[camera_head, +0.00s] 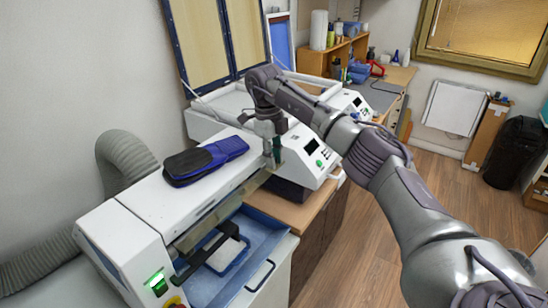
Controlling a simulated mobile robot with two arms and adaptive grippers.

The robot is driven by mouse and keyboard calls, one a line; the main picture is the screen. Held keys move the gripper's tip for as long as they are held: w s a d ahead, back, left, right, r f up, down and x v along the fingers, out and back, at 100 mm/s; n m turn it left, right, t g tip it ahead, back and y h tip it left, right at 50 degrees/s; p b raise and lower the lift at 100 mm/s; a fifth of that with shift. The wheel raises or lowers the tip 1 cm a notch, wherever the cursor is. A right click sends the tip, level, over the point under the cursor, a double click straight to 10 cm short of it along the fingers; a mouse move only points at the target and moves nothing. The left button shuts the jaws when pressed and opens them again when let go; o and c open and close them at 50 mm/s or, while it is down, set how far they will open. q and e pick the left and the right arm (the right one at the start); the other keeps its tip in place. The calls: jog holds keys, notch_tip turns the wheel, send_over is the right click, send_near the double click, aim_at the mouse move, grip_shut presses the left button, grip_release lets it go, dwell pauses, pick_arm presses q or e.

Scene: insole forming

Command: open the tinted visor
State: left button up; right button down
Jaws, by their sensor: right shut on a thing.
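The tinted visor (222,209) is a narrow brownish-grey strip along the front of the white machine (125,225), above its opening. My right arm reaches in from the lower right. My right gripper (274,160) points down at the far end of the visor and is shut on its edge. The fingertips are small here and partly merge with the visor's end. My left gripper is not in view.
A black and blue pouch-like item (205,161) lies on the machine's top. A blue drawer (258,252) sticks out below the visor. A second white machine (307,150) stands just behind my gripper. A ribbed grey hose (122,160) runs at left.

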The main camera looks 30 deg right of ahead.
jog(key=c, duration=1)
grip_release()
jog(key=shift+c, duration=0.2)
notch_tip(320, 180, up, 12)
jog(key=w, duration=0.1)
jog(key=shift+w+a, duration=0.25)
jog(key=shift+a, duration=0.05)
jog(key=shift+f, duration=0.15)
